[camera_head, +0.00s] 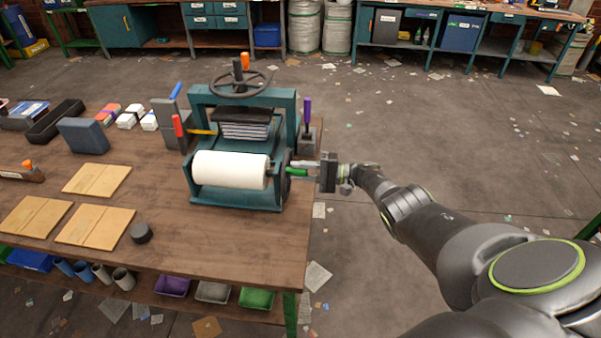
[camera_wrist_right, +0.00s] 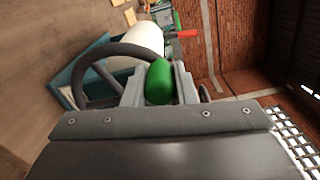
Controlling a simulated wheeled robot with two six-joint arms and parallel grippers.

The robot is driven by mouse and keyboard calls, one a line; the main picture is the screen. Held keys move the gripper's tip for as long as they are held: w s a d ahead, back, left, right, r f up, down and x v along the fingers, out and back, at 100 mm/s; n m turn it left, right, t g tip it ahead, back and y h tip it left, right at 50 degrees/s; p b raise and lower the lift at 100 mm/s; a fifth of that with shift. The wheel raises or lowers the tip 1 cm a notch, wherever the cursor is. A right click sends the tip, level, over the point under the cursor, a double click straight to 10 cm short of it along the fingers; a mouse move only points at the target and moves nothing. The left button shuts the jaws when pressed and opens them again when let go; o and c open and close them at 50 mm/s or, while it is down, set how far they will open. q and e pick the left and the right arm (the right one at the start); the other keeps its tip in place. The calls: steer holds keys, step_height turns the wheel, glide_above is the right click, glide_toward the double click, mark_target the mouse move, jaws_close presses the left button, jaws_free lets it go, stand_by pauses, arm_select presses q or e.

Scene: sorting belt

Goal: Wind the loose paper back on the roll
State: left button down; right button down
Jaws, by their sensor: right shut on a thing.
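A white paper roll (camera_head: 230,170) lies across the front of a teal press-like stand (camera_head: 236,197) near the right end of the table. No loose end of paper can be made out. A dark wheel (camera_head: 285,174) with a green handle (camera_head: 297,171) is at the right side of the roll. My right gripper (camera_head: 305,170) is shut on the green handle. In the right wrist view the green handle (camera_wrist_right: 159,82) sits between the fingers, with the wheel (camera_wrist_right: 84,82) and the white roll (camera_wrist_right: 143,37) beyond. My left gripper is not in view.
A handwheel (camera_head: 240,82) tops the stand. Grey blocks and red, blue and purple handled tools stand close around it. Wooden boards (camera_head: 96,225) and a dark puck (camera_head: 141,233) lie at left. The table's front middle is clear. Paper scraps litter the floor.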

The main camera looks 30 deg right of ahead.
stand_by(0.5)
steer(key=c, duration=1.2)
jaws_free()
steer(key=shift+w, duration=0.1)
steer(key=shift+o, duration=0.2)
steer(key=shift+s+d, duration=0.3)
steer(key=shift+d, duration=0.15)
steer(key=b+v, duration=0.2)
steer(key=v, duration=1.4)
steer(key=shift+s, duration=0.15)
steer(key=shift+d, duration=0.15)
